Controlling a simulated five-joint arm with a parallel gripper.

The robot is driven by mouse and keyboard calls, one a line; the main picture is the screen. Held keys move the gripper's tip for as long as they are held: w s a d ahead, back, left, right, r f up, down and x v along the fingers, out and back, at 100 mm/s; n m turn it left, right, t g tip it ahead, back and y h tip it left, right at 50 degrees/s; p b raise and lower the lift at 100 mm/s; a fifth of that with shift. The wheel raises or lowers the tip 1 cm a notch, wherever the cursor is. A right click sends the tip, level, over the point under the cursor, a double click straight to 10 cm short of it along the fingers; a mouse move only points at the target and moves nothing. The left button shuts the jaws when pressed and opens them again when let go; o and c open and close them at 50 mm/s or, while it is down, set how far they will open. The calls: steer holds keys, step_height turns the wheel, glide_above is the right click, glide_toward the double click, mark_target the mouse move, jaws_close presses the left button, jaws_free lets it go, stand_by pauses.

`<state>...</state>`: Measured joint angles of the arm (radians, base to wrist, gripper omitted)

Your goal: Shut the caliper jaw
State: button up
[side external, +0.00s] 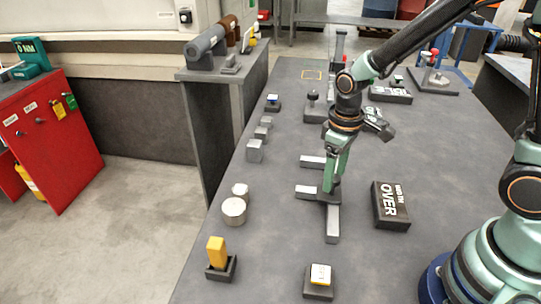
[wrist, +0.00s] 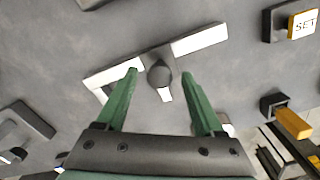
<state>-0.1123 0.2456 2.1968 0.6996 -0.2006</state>
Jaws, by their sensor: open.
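The caliper (side external: 332,225) lies flat on the dark bench, a pale grey beam with two jaws pointing left in the side view. The far jaw (side external: 312,161) and the near jaw (side external: 306,192) stand apart with a gap between them. In the wrist view the caliper beam (wrist: 200,40) runs slantwise under a dark round knob (wrist: 160,75). My gripper (side external: 329,190) is low over the caliper, pointing down. Its green fingers (wrist: 160,74) are open, one on each side of the knob. I cannot tell whether they touch it.
A yellow lever (side external: 216,251) and a "SET" button (side external: 320,274) are near the front. Metal cylinders (side external: 234,210) and small grey blocks (side external: 255,151) line the left side. Bare bench surrounds the caliper.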

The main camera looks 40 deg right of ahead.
steer(key=shift+f, duration=0.1)
jaws_close()
steer(key=w+d, duration=0.7)
steer(key=shift+w+d, duration=0.2)
steer(key=shift+w, duration=0.1)
jaws_free()
steer(key=shift+s, duration=0.1)
step_height(320, 180, up, 12)
stand_by(0.5)
